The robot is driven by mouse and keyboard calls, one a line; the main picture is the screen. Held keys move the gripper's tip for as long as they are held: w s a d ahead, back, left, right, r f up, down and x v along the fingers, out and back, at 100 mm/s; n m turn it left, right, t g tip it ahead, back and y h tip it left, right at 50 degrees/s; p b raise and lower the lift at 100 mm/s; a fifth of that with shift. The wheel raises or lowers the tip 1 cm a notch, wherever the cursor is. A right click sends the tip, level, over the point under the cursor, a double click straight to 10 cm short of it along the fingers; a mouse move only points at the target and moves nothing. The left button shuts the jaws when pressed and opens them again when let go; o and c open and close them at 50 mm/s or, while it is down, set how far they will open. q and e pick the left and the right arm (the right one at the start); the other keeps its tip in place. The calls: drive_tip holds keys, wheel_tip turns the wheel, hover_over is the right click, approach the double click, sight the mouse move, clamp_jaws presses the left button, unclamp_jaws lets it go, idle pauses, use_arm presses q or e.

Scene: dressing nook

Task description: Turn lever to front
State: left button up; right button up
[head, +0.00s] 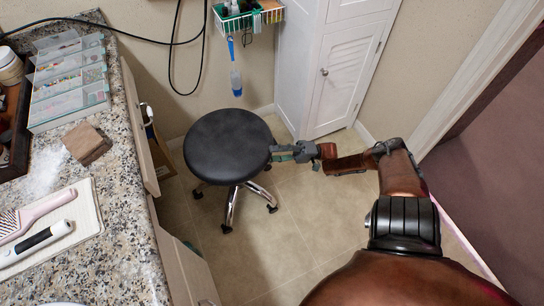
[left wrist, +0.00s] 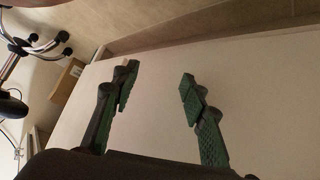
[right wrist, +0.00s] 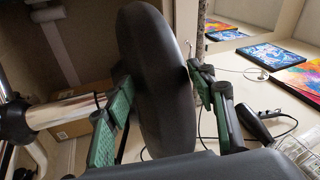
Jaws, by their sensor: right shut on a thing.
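A round stool with a black padded seat (head: 228,146) stands on the floor beside the counter. In the head view my right gripper (head: 278,153) reaches in from the right to the seat's right edge. In the right wrist view its green-padded fingers (right wrist: 160,85) straddle the black seat (right wrist: 153,35), one pad on each face, shut on its rim. My left gripper (left wrist: 155,90) is open and empty in front of a pale panel; the head view does not show it. I cannot make out a lever in any view; the seat hides much of the stool's underside in the head view.
The granite counter (head: 108,215) on the left holds a clear organizer (head: 70,85), a brush and a towel. Open drawers (head: 137,125) jut towards the stool. A white cabinet (head: 340,70) stands behind it. Tiled floor (head: 265,245) is clear in front.

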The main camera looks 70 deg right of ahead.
drive_tip(key=o, duration=1.7)
drive_tip(key=shift+o, duration=0.2)
drive_tip(key=v, duration=0.7)
drive_tip(key=shift+s+f, duration=0.15)
drive_tip(key=shift+s, duration=0.1)
drive_tip(key=shift+d, duration=0.15)
